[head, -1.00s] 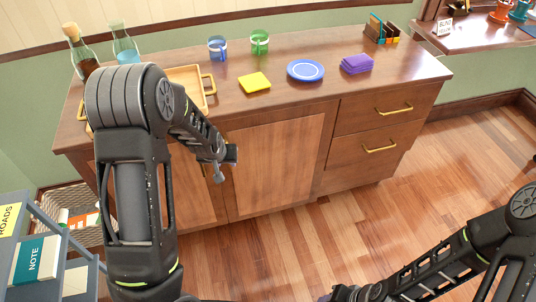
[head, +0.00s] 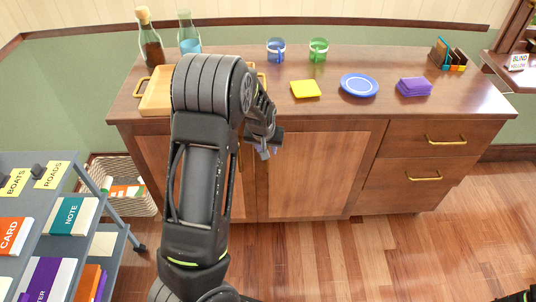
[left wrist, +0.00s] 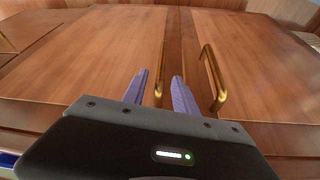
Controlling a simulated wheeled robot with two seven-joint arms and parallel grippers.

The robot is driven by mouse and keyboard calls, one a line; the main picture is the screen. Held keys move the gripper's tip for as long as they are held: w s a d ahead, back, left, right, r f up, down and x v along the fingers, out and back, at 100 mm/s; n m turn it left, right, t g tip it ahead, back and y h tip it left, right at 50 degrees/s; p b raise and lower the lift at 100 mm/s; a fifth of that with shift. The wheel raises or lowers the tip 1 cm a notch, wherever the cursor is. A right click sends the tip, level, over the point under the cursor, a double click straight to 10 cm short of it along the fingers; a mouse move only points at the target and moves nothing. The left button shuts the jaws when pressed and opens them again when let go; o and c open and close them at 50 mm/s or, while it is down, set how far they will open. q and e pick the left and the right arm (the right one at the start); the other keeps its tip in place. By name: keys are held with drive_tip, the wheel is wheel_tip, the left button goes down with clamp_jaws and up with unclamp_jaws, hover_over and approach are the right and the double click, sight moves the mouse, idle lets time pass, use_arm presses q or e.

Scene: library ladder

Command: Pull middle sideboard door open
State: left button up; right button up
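The wooden sideboard (head: 395,213) has a left door (head: 155,152), a middle door (head: 315,172) and drawers on the right. Both doors look shut. My left gripper (head: 266,152) is at the middle door's left edge, its fingertips partly hidden in the head view. In the left wrist view, which seems turned over, the middle door (left wrist: 100,55) is on the left. Its brass handle (left wrist: 160,75) stands between the two open purple fingers (left wrist: 160,92), with gaps showing. The other door's brass handle (left wrist: 212,78) is outside the fingers. My right gripper is out of view.
A blue plate (head: 359,85), yellow pad (head: 305,89), purple stack (head: 414,87), two cups, two bottles and a tray (head: 155,98) stand on top. A grey book cart (head: 95,235) and a basket (head: 125,172) are at the left. Floor before the drawers is clear.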

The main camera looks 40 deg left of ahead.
use_arm(q)
drive_tip(key=x, duration=0.6)
drive_tip(key=shift+f, duration=0.2)
clamp_jaws()
idle(1.2)
